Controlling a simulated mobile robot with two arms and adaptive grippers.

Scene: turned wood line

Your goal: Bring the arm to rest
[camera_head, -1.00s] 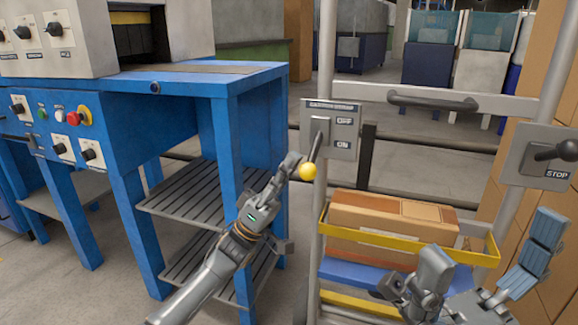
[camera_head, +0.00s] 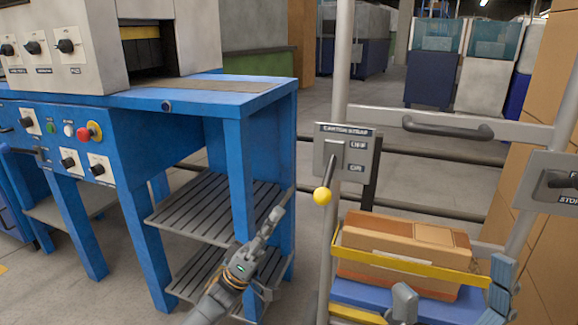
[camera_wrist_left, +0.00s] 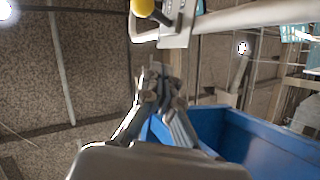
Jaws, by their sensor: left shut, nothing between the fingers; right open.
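My left gripper (camera_head: 280,213) is shut and empty, in front of the blue bench's slatted shelves. Its closed fingers also show in the left wrist view (camera_wrist_left: 160,80). The lever with a yellow knob (camera_head: 322,195) hangs down from the grey switch plate (camera_head: 357,175), which reads OFF above and ON below; its knob is on the lower side. The knob also shows at the top of the left wrist view (camera_wrist_left: 143,7). A clear gap lies between my left fingers and the knob.
The blue bench (camera_head: 240,195) stands close behind my left arm. The cart's grey frame post (camera_head: 340,75) and a STOP switch box (camera_head: 545,183) are near. Open floor lies behind.

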